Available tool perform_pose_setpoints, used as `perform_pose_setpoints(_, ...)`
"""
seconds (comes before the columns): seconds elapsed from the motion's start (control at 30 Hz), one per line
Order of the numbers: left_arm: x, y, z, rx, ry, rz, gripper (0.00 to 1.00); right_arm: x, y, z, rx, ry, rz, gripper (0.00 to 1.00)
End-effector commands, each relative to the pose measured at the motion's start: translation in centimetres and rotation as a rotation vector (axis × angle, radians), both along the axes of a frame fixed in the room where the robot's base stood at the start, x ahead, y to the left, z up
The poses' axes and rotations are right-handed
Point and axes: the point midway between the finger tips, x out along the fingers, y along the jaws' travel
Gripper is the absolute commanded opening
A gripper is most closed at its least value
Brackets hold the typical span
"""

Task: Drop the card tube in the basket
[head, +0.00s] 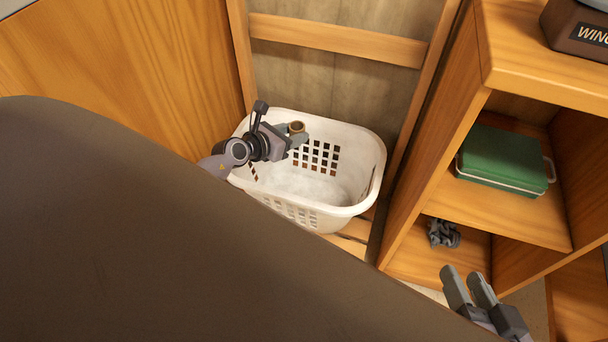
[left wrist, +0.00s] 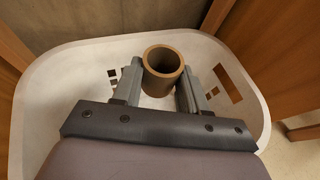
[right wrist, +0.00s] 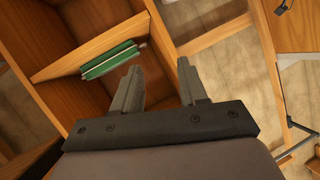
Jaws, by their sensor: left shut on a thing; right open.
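The card tube (head: 297,128) is a short brown hollow cylinder. My left gripper (head: 297,136) is shut on it and holds it over the inside of the white basket (head: 368,170). In the left wrist view the tube (left wrist: 163,62) stands upright between the two fingers of the left gripper (left wrist: 160,84), its open end facing the camera. The basket's rim (left wrist: 30,110) surrounds it there, and the basket floor shows below. My right gripper (head: 472,288) is open and empty near the shelf unit at the lower right; its parted fingers (right wrist: 160,88) show in the right wrist view.
A wooden shelf unit (head: 440,190) stands right of the basket, holding a green case (head: 502,158) and a crumpled grey thing (head: 443,233). A dark brown box (head: 580,32) sits on top. A wooden panel (head: 130,60) is close at the basket's left.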

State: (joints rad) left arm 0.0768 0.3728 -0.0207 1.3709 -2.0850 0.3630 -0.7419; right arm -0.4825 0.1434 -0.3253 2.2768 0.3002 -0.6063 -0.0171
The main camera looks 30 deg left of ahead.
Motion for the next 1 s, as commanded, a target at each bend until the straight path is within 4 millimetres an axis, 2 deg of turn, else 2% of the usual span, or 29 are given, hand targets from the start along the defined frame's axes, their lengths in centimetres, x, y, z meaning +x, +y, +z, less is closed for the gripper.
perform_pose_setpoints(0.03, 0.0, 0.0, -1.0, 0.0, -0.001, 0.0, 0.14, 0.1, 0.2, -0.6, 0.015, -0.006, 0.005, 0.43)
perform_pose_setpoints(0.2, 0.0, 0.0, -1.9, 0.001, -0.001, 0.001, 0.14, 0.0, -0.2, -0.6, -0.004, -0.047, 0.0, 0.43)
perform_pose_setpoints(0.63, 0.0, 0.0, -2.1, 0.0, 0.0, 0.0, 0.14, 0.0, -0.3, -0.3, -0.01, -0.067, -0.002, 0.43)
perform_pose_setpoints(0.67, 0.0, 0.0, -2.1, 0.0, 0.0, 0.0, 0.49, 0.0, -0.3, -0.3, -0.01, -0.067, -0.002, 0.43)
perform_pose_setpoints(0.73, 0.0, 0.0, -2.1, 0.0, 0.0, 0.0, 0.72, 0.0, -0.3, -0.3, -0.01, -0.067, -0.002, 0.43)
perform_pose_setpoints(1.0, 0.0, 0.0, -2.1, 0.001, 0.0, 0.0, 0.72, 0.0, -0.3, -0.3, -0.011, -0.066, -0.002, 0.43)
